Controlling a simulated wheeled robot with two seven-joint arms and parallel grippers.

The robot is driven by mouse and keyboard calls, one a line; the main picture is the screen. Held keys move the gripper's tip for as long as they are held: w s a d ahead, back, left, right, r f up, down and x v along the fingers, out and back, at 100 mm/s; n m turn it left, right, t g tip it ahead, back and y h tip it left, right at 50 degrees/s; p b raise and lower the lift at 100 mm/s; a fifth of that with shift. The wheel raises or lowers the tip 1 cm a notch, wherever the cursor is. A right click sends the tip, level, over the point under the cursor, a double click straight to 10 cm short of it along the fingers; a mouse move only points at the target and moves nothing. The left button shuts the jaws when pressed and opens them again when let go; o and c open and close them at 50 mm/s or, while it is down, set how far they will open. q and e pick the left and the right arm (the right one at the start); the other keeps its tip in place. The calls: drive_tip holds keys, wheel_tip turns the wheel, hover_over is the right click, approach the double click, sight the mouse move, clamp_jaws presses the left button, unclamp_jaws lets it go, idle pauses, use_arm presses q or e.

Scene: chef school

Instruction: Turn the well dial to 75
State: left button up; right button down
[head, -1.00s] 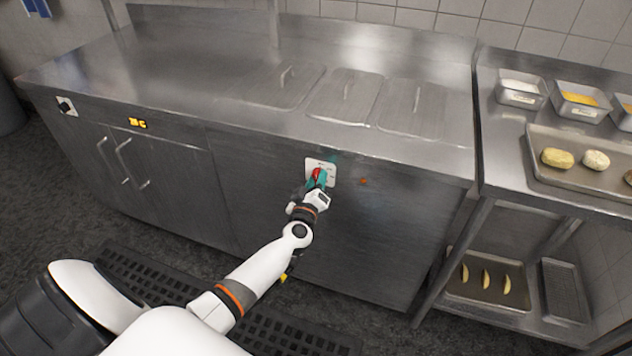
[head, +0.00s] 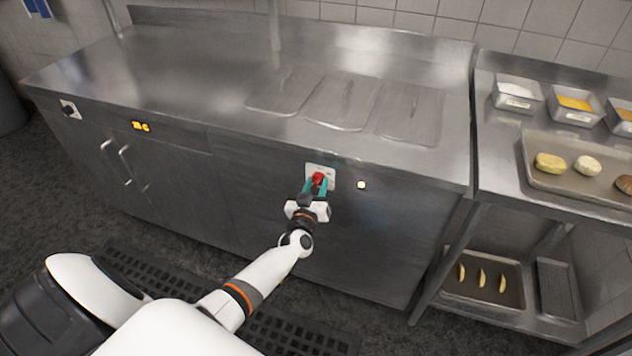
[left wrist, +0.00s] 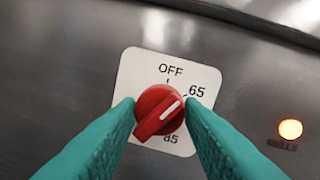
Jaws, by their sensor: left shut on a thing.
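The well dial is a red knob (head: 318,178) on a white plate (head: 328,171) on the counter's front. In the left wrist view the red knob (left wrist: 159,111) has a white mark aimed to the upper right, near the "65" label. "OFF" is at the top of the plate (left wrist: 130,75) and "85" at the bottom; the stretch between 65 and 85 is hidden by a finger. My left gripper (head: 316,188) is shut on the knob, its teal fingers on either side (left wrist: 160,112). My right gripper is not in view.
A small indicator light (head: 361,185) glows right of the dial; it also shows in the left wrist view (left wrist: 290,129). A shelf unit with a food tray (head: 540,176) stands right.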

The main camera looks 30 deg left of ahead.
use_arm(q)
drive_tip(key=m+p, duration=0.1)
drive_tip(key=m, duration=0.6)
drive_tip(key=shift+f+t+h+p, duration=0.1)
drive_tip(key=shift+t+h+p, duration=0.2)
drive_tip(key=shift+h+p, duration=0.1)
drive_tip(key=m, duration=0.3)
drive_tip(key=shift+m, duration=0.4)
drive_tip(key=shift+m+t+h, duration=0.3)
drive_tip(key=shift+m+h, duration=0.1)
drive_tip(key=shift+m, duration=1.8)
drive_tip(key=o, duration=1)
drive_tip(key=shift+s, duration=0.1)
